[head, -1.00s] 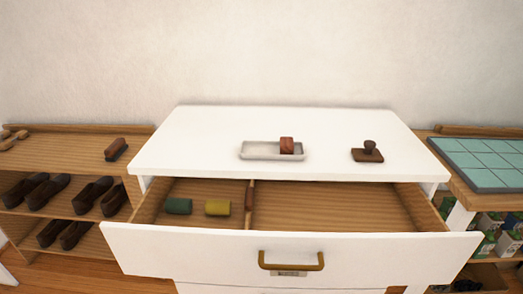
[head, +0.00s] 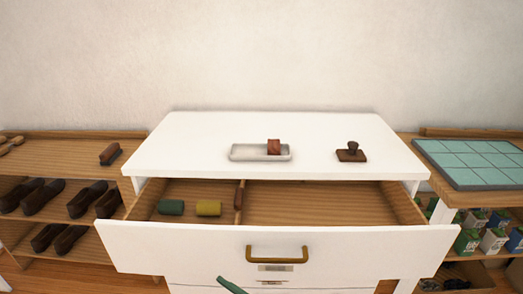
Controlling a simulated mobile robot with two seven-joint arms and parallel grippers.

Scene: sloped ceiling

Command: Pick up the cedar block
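A reddish-brown block (head: 274,146), which looks like the cedar block, stands in a shallow pale tray (head: 246,153) on top of the white dresser (head: 200,135). It sits toward the right part of the tray. Neither of my grippers can be made out in the head view, and nothing touches the block.
The dresser's drawer (head: 330,212) is open; a green roll (head: 171,208) and a yellow roll (head: 208,208) lie in its left compartment. A dark stamp-like thing (head: 351,152) stands right of the tray. A narrow green thing (head: 231,286) pokes in at the bottom edge.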

